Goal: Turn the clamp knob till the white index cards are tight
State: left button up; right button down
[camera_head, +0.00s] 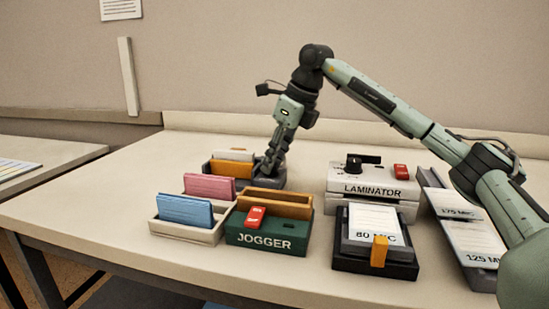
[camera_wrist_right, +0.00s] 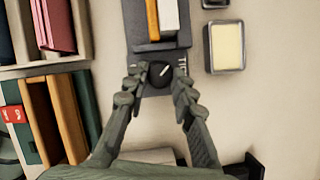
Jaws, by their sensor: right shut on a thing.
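The dark clamp (camera_wrist_right: 157,46) stands at the back of the row of card holders. It holds white index cards (camera_wrist_right: 168,18) beside an orange block (camera_wrist_right: 152,20). In the head view the white cards (camera_head: 236,155) show behind the orange piece (camera_head: 229,169). The round black knob (camera_wrist_right: 160,73), with a pale pointer line, sits at the clamp's end near a partly hidden white label. My right gripper (camera_wrist_right: 157,78) reaches down with one finger on each side of the knob, shut on it. It also shows in the head view (camera_head: 271,163), hiding the knob. My left gripper is out of view.
In front stand holders with pink cards (camera_head: 209,187) and blue cards (camera_head: 185,210), and the green jogger (camera_head: 266,236). The laminator (camera_head: 372,187), a black tray (camera_head: 374,262) and a pouch rack (camera_head: 468,239) are to the right. A cream pad (camera_wrist_right: 227,46) lies near the clamp.

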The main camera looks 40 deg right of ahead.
jog(key=shift+a+m+h, duration=0.15)
jog(key=shift+m+h, duration=0.45)
jog(key=shift+m, duration=1)
jog(key=c, duration=1.3)
grip_release()
jog(key=shift+o, duration=0.2)
jog(key=v, duration=1.2)
jog(key=shift+s, duration=0.15)
jog(key=shift+a+f, duration=0.1)
